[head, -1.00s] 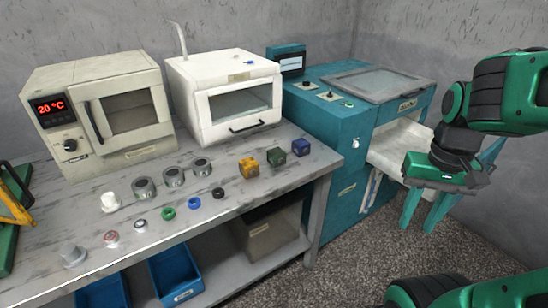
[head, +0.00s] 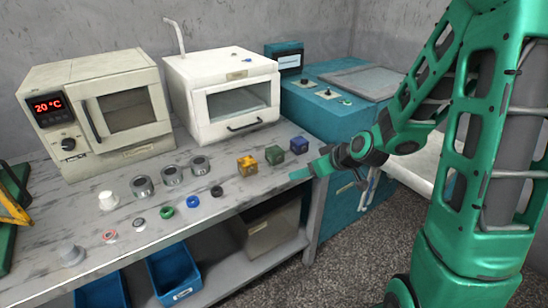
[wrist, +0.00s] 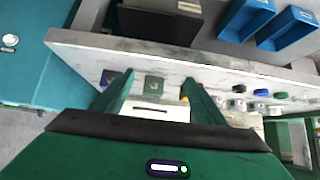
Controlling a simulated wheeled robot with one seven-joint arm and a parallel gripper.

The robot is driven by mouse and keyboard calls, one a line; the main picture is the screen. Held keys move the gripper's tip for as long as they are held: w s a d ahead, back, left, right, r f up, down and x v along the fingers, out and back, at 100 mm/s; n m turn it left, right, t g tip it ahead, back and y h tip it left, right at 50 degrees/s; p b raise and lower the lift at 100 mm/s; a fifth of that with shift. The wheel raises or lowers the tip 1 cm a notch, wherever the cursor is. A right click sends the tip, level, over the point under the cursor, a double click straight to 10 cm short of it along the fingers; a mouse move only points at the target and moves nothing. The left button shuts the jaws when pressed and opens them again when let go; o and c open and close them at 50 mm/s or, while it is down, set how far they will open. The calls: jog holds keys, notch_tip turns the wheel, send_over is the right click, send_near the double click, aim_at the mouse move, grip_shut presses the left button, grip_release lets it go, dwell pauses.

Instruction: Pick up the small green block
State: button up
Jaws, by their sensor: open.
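The small green block (head: 275,155) sits on the workbench in the head view, between a yellow block (head: 248,165) and a dark blue block (head: 299,145). My gripper (head: 305,172) is at the bench's right end, in front of the blocks and to their right. In the wrist view the green block (wrist: 153,85) shows in the gap between my two open fingers (wrist: 157,78), beyond the tips and not held. The blue block (wrist: 107,78) is by the left finger. The yellow block (wrist: 184,94) is partly hidden by the right finger.
Several metal rings, caps and coloured rings (head: 193,202) lie on the bench (head: 225,205) left of the blocks. A white oven (head: 235,100) and a beige oven (head: 125,110) stand behind. A teal machine (head: 330,115) stands to the right. Blue bins (head: 172,275) sit below.

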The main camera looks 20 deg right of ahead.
aim_at(276, 151)
jog(key=w+a+t, duration=0.1)
jog(key=w, duration=0.1)
jog(key=w+t, duration=0.1)
jog(key=w, duration=0.1)
jog(key=w+a+t, duration=0.1)
jog(key=w, duration=0.1)
jog(key=shift+w+a+f+t+y, duration=0.2)
jog(key=shift+w+a+t+y, duration=0.1)
jog(key=shift+t+y, duration=0.1)
jog(key=shift+w+m, duration=0.4)
jog(key=shift+w, duration=0.15)
jog(key=shift+t, duration=0.3)
jog(key=x, duration=0.5)
jog(key=shift+w, duration=0.25)
jog(key=shift+r+x, duration=0.1)
jog(key=shift+x, duration=1.15)
jog(key=shift+r+x, duration=0.15)
jog(key=shift+x, duration=1.1)
jog(key=shift+a, duration=0.15)
jog(key=c, duration=1.2)
jog(key=shift+c, duration=1.4)
jog(key=shift+r, duration=0.1)
